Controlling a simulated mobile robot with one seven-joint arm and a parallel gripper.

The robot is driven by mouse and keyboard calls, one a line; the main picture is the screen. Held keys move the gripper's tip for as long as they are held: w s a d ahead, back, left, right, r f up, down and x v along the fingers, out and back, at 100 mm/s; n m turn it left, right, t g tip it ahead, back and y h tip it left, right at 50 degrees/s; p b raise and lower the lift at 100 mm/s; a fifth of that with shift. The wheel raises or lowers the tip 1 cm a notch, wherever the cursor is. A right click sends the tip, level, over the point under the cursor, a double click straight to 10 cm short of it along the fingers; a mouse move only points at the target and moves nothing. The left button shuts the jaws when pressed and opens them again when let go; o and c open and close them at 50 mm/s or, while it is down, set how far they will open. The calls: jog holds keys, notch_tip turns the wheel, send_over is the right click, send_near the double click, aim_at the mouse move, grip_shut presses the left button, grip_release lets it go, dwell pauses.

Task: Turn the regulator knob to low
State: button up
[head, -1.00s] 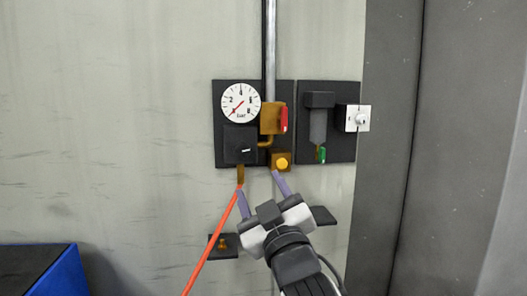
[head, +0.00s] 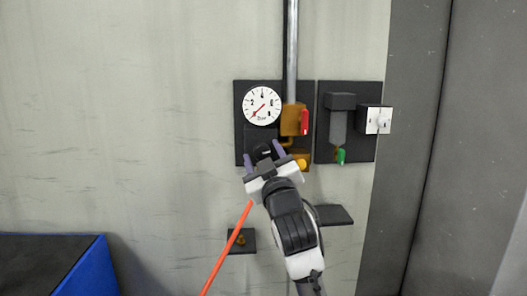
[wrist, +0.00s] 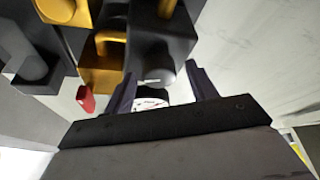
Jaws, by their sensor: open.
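The regulator is a black block on a dark wall panel (head: 243,130), below a round white gauge (head: 262,105) with a red needle pointing lower left. Its dark knob (head: 263,150) is mostly covered by my gripper in the head view. In the wrist view the knob (wrist: 156,76) shows a small pale mark and lies between my fingers. My gripper (head: 264,152) is open, its two purple fingers on either side of the knob. It also shows in the wrist view (wrist: 160,70). I cannot tell whether the fingers touch the knob.
A red-handled valve (head: 304,122) and a yellow button (head: 301,164) sit close right of the knob. A filter (head: 338,125) with a green handle and a white switch (head: 378,120) are further right. An orange hose (head: 226,248) hangs below. A blue bin (head: 85,270) stands lower left.

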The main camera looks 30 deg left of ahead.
jog(key=shift+a, duration=0.1)
jog(key=c, duration=1)
jog(key=shift+m, duration=0.3)
